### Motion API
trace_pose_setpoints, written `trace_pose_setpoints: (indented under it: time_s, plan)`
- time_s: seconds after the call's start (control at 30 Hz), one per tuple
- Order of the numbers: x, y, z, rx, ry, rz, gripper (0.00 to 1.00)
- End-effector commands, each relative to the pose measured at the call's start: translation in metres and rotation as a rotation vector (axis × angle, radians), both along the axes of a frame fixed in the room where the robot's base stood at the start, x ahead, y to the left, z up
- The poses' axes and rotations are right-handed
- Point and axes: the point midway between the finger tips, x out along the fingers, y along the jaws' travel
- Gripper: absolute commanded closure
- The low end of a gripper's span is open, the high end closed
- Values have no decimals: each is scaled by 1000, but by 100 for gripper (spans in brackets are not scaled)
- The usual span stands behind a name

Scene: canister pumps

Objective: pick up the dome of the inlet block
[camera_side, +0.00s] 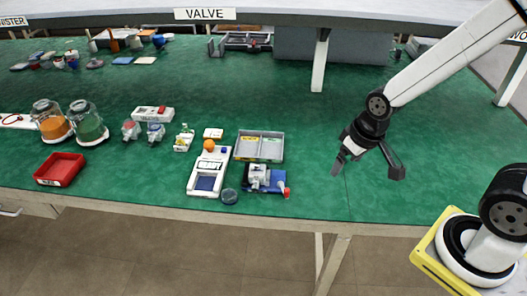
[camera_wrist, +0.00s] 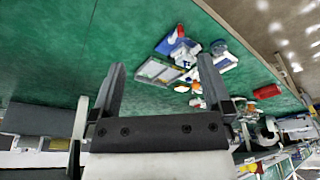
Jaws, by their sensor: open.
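A small translucent blue round piece (camera_side: 229,196), which looks like the dome, sits on the green bench near its front edge, beside a white tray marked READY. It also shows in the wrist view (camera_wrist: 218,47). A grey and white block (camera_side: 258,174) stands on a blue mat (camera_side: 276,183) just right of it; I cannot tell for sure that this is the inlet block. My gripper (camera_side: 367,169) is open and empty, above the bench to the right of these things. In the wrist view my spread fingers (camera_wrist: 161,66) have nothing between them.
The white tray (camera_side: 195,187) and a grey two-part bin (camera_side: 260,146) stand close by. Farther left are two jars (camera_side: 87,126) and a red bin (camera_side: 60,169). A shelf post (camera_side: 320,65) stands behind my arm. The green bench below my gripper is clear.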

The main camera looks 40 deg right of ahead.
Motion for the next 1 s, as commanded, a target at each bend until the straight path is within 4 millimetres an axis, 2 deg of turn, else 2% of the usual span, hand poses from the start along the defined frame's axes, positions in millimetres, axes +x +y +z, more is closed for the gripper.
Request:
trace_pose_setpoints:
  time_s: [0.17, 0.47, 0.77, 1.0]
  plan:
    - [22, 6, -3, 49, 13, -126, 0]
    - [87, 28, -20, 195, 63, -523, 0]
    - [151, 58, -51, 345, 142, -951, 0]
    - [195, 84, -85, 454, 227, -1291, 0]
